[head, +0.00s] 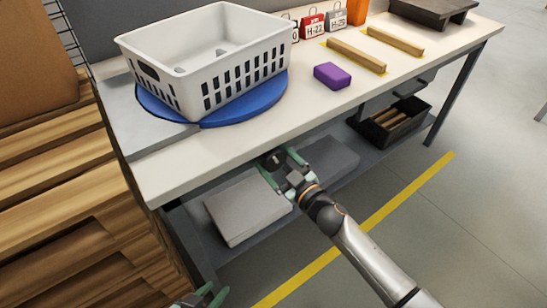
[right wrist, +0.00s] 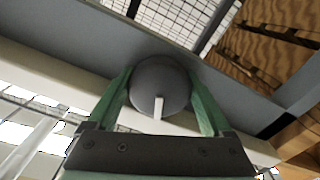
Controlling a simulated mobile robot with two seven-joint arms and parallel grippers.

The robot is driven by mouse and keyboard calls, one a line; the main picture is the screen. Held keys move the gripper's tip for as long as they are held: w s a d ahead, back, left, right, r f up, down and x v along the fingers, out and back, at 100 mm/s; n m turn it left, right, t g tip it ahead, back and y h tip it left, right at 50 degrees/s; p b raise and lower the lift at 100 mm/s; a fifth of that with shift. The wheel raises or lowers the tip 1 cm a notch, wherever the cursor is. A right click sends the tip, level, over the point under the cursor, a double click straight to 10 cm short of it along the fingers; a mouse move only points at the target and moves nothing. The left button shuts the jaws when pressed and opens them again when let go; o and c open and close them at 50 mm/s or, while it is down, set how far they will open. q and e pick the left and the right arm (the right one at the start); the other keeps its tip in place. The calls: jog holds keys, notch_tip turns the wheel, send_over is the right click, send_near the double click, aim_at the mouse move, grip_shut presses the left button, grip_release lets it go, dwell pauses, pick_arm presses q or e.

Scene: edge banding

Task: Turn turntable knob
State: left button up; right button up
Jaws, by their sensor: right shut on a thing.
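The knob (right wrist: 160,88) is a dark grey round disc with a white pointer mark, seen in the right wrist view under the table's front edge. My right gripper (right wrist: 160,100) has its green fingers on either side of the knob and is shut on it. In the head view my right gripper (head: 272,168) is at the table's front edge, and the knob (head: 274,157) shows partly between its fingers. The blue turntable (head: 215,122) lies on the table with a white slotted basket (head: 262,64) on it. My left gripper (head: 203,298) is at the bottom edge, largely cut off.
A purple block (head: 332,76), two wooden strips (head: 357,55) and red and grey tags (head: 312,26) are on the white table (head: 190,165). A grey box (head: 245,208) and a black tray (head: 398,122) sit on the lower shelf. Wooden pallets (head: 60,215) stand at left.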

jog(key=shift+n, duration=1.3)
jog(key=o, duration=1.1)
jog(key=shift+o, duration=0.2)
jog(key=shift+s+d, duration=0.1)
jog(key=p+v, duration=0.1)
jog(key=v, duration=1.1)
jog(key=shift+p, duration=0.4)
jog(key=shift+s, duration=0.1)
